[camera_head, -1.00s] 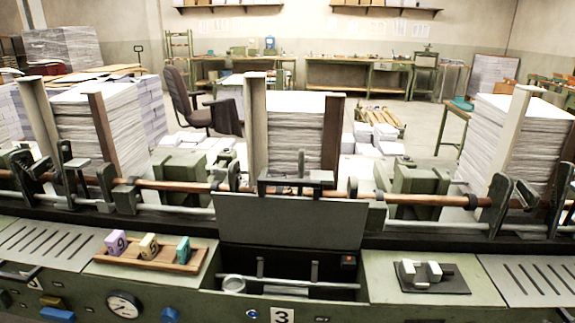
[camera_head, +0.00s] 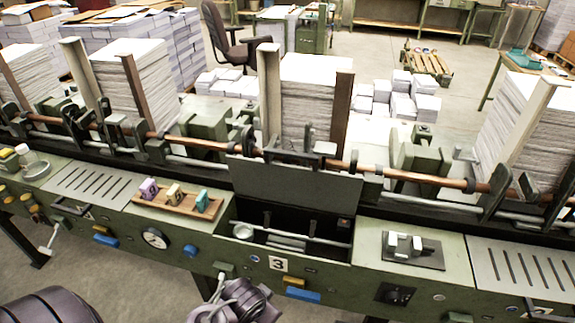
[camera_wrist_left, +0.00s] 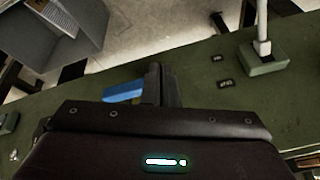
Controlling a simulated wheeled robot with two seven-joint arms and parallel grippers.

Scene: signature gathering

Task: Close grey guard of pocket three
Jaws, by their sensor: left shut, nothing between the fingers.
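The grey guard (camera_head: 295,185) of pocket three stands raised behind its opening in the head view. The dark pocket (camera_head: 325,225) below it is uncovered, with a rod, a small round cup and metal parts inside. A "3" plate (camera_head: 278,264) is on the green front under it. My left gripper (camera_head: 226,283) is at the bottom of the head view, low in front of the machine and apart from the guard. In the left wrist view its fingers (camera_wrist_left: 164,84) are together and empty, over a green surface near a blue part (camera_wrist_left: 123,92). My right gripper is not in view.
A wooden tray (camera_head: 178,200) with numbered blocks sits left of the pocket. A dark plate with light blocks (camera_head: 412,250) lies right of it. A copper-coloured rail (camera_head: 400,176) and paper stacks (camera_head: 315,100) stand behind. Knobs and a gauge (camera_head: 155,238) line the front.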

